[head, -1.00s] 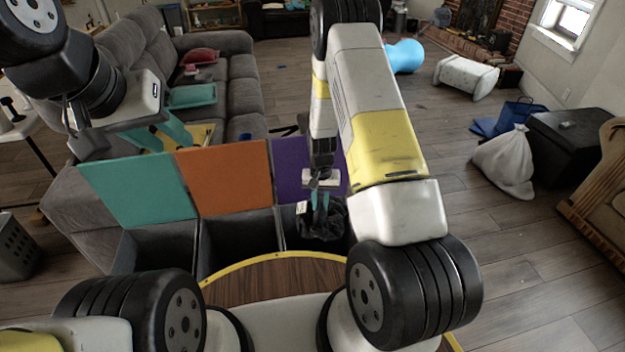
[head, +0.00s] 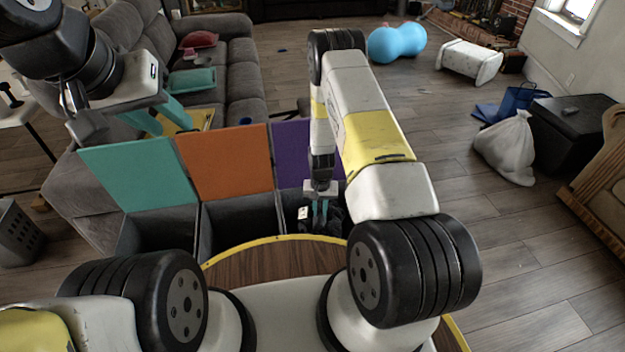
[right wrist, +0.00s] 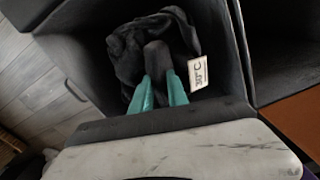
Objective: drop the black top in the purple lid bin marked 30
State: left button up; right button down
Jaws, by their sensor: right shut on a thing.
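Three dark fabric bins stand in a row, with teal (head: 138,176), orange (head: 225,160) and purple (head: 291,152) lids raised behind them. My right gripper (head: 319,212) points down inside the purple-lid bin (head: 291,216) on the right. It is shut on the black top (right wrist: 150,45), a bunched dark cloth between its teal fingers. The top's white tag (right wrist: 197,73) with "30°C"-like print shows in the right wrist view. The cloth lies within the bin walls; whether it touches the floor is unclear. My left gripper (head: 158,122) is open and empty, with teal fingers apart, near the sofa.
A grey sofa (head: 222,60) stands behind the bins at left. The neighbouring orange-lid bin (head: 240,228) looks empty. A white bag (head: 506,148) and a black box (head: 570,130) stand at right. Wood floor between is clear.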

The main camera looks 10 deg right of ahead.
jog(key=shift+f, duration=0.1)
jog(key=c, duration=1.2)
grip_release()
